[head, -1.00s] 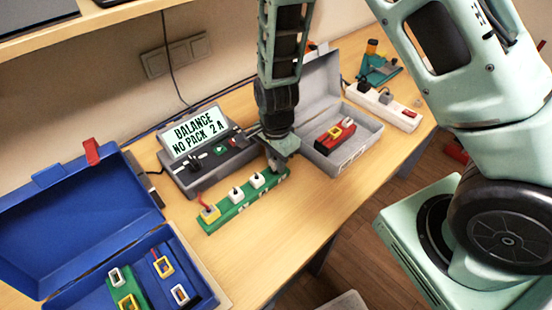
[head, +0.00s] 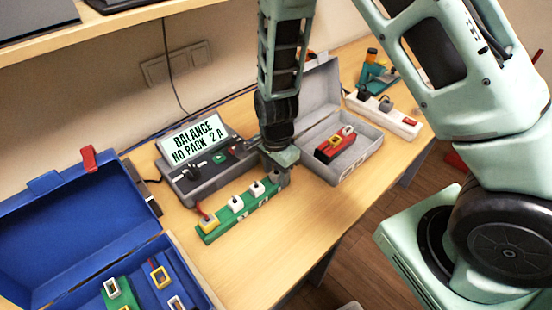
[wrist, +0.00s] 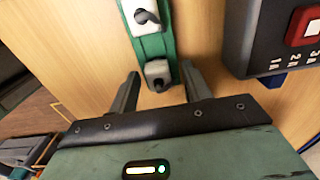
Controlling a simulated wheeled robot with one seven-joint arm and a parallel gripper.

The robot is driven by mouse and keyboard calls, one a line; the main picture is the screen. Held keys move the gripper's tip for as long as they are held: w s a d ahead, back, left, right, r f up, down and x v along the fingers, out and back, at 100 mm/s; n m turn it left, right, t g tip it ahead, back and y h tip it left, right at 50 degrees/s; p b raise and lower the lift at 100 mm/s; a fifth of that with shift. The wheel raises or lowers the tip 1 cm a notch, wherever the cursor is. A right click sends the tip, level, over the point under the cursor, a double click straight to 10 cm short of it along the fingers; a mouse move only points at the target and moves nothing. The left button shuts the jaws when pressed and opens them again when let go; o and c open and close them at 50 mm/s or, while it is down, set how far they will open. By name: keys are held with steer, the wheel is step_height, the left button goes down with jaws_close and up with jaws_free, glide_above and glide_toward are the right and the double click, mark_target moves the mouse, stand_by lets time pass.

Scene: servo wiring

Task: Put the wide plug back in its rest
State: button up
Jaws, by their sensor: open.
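A green strip (head: 226,223) lies on the table, with a yellow plug (head: 208,220) on a red lead at its left end and small white plugs (head: 236,203) along it. My gripper (head: 281,180) is low over its right end. In the wrist view the open fingers (wrist: 158,84) stand on either side of the strip's end, with a pale plug (wrist: 158,71) seated there between them. The fingers appear apart from it. I cannot tell which plug is the wide one. My gripper hides part of the strip's right end in the head view.
A charger (head: 190,185) reading "BALANCE NO PACK 2 A" stands behind the strip. An open blue case (head: 75,235) is at left, and an open grey case (head: 372,148) with a red block is at right. A white power strip (head: 402,122) lies farther back. The front table is clear.

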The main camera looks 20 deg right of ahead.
mark_target(276, 173)
step_height(276, 173, up, 17)
steer(key=shift+r, duration=0.15)
stand_by(0.6)
